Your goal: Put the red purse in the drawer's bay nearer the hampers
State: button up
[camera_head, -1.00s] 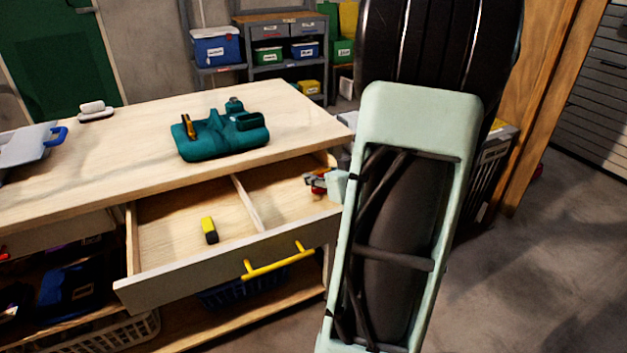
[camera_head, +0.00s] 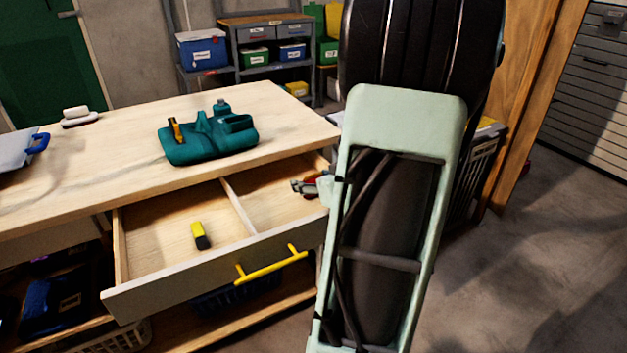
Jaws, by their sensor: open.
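The wooden drawer (camera_head: 205,272) is pulled out of the workbench, with a yellow handle (camera_head: 270,265). A divider (camera_head: 239,205) splits it into a left bay (camera_head: 160,222) and a right bay (camera_head: 265,193). My gripper (camera_head: 298,187) is open at the right end of the right bay, partly hidden by my arm. No other purse is clearly visible. A dark slatted basket (camera_head: 481,175), possibly a hamper, stands at right behind my arm.
A yellow and black item (camera_head: 200,235) lies in the left bay. A teal caddy (camera_head: 208,140) and a pale block (camera_head: 77,115) are on the workbench top (camera_head: 110,160). Shelves with bins (camera_head: 268,58) stand behind. Floor at right is clear.

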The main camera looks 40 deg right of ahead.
jog(key=shift+s+r, duration=0.1)
jog(key=shift+r, duration=0.2)
jog(key=p+v, duration=0.4)
jog(key=v, duration=0.7)
jog(key=shift+s, duration=0.35)
jog(key=shift+a, duration=0.1)
